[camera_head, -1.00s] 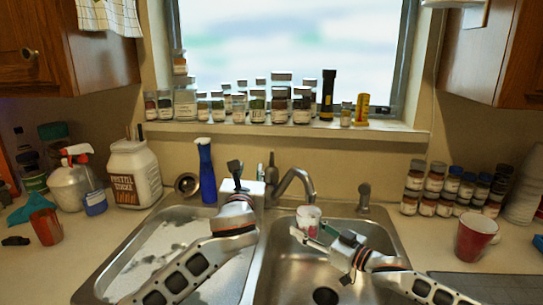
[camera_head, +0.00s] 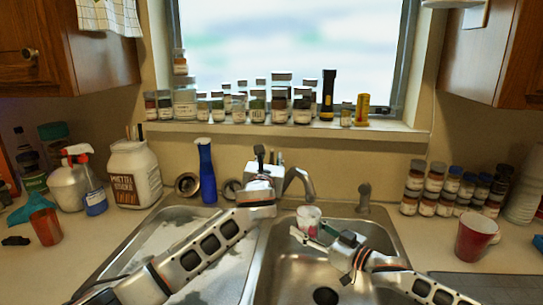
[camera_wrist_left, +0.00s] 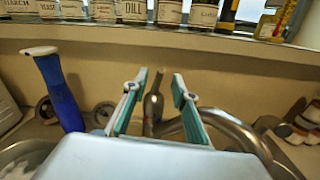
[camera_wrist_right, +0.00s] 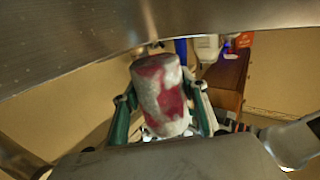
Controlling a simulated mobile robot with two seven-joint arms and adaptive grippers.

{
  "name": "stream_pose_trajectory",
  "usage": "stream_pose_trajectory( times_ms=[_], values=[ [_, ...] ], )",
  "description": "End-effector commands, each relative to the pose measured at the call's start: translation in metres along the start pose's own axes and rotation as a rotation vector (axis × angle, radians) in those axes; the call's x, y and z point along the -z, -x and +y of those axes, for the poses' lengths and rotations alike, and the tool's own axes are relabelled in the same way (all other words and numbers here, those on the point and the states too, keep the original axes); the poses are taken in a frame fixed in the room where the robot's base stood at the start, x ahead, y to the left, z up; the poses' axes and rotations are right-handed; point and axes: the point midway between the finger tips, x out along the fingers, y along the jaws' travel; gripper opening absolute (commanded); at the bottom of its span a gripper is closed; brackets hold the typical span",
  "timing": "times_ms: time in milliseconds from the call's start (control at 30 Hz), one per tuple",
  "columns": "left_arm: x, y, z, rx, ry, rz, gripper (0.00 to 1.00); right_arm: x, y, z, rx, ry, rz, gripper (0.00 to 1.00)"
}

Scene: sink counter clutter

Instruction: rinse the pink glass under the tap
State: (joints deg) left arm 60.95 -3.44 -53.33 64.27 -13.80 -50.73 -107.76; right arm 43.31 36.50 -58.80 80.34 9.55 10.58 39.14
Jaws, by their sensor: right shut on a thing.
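The glass (camera_head: 309,213), whitish with pink-red patches, is held by my right gripper (camera_head: 318,232) over the right basin. In the right wrist view the glass (camera_wrist_right: 160,95) sits between both fingers. It shows just below the end of the curved metal tap (camera_head: 301,181) in the head view; no running water is visible. My left gripper (camera_head: 262,154) is above and behind the sink, near the tap's base. In the left wrist view its fingers are open, with the upright tap lever (camera_wrist_left: 154,103) showing between them and the spout (camera_wrist_left: 238,128) to the right. I cannot tell whether they touch the lever.
Jars line the sill (camera_head: 395,130). The left basin (camera_head: 175,240) has white foam. A red cup (camera_head: 475,238) stands on the right counter.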

Motion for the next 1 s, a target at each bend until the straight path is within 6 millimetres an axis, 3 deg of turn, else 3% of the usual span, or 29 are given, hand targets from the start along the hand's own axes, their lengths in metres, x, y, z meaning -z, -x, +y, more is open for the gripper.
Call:
stream_pose_trajectory(
  times_ms=[300, 700, 733, 833, 1000],
  values=[
    [0.0, -0.025, -0.001, 0.0, 0.001, 0.0, 0.27, 0.001, 0.0, 0.0, 0.0, 0.0, 0.001, 0.17],
    [0.0, -0.029, 0.0, 0.0, 0.0, -0.001, 0.27, 0.001, 0.0, 0.0, 0.0, 0.0, 0.002, 0.17],
    [0.0, -0.029, 0.0, 0.0, 0.0, 0.0, 0.25, 0.001, 0.0, 0.0, 0.0, 0.0, 0.002, 0.17],
    [0.0, -0.029, 0.0, 0.0, 0.0, 0.0, 0.0, 0.001, 0.0, 0.0, 0.0, 0.0, 0.002, 0.17],
    [0.0, -0.029, 0.0, -0.001, 0.0, 0.0, 0.0, 0.001, 0.0, 0.0, 0.0, 0.0, 0.002, 0.17]
  ],
)
